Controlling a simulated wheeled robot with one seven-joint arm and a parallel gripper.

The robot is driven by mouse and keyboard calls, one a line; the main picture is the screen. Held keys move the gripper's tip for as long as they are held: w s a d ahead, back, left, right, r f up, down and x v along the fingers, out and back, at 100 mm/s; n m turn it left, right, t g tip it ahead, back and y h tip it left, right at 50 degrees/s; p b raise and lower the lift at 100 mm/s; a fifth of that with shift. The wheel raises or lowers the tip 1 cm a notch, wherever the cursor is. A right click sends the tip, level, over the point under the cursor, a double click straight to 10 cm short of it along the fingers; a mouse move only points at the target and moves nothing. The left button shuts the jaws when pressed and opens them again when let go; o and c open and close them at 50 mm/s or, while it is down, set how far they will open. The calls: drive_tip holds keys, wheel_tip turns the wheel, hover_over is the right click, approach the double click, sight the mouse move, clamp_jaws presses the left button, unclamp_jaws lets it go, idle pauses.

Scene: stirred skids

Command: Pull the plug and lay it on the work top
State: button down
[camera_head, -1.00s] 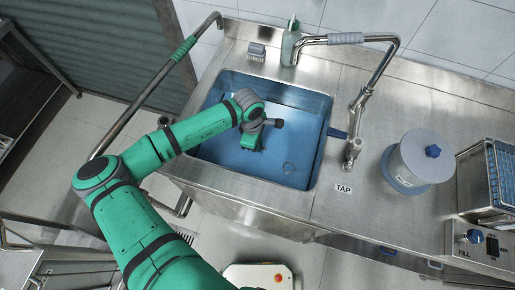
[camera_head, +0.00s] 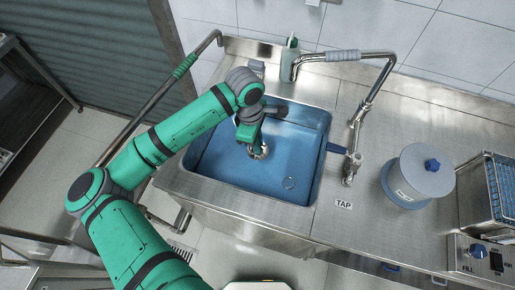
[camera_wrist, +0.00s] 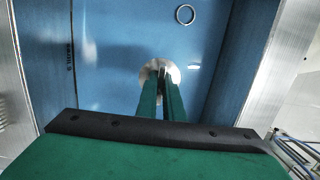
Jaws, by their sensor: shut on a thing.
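A thin ring (camera_head: 288,183) shows in the sink. The tap (camera_head: 352,150) with its blue lever stands at the sink's right edge. A grey drum (camera_head: 418,175), a wire rack (camera_head: 490,185) and a control box (camera_head: 480,252) stand further right. The work top by the TAP label is bare.

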wheel_tip(320, 180, up, 16)
drive_tip(key=shift+r, duration=0.15)
idle(1.0)
drive_tip(key=shift+w+d, duration=0.1)
drive_tip(key=shift+w, duration=0.05)
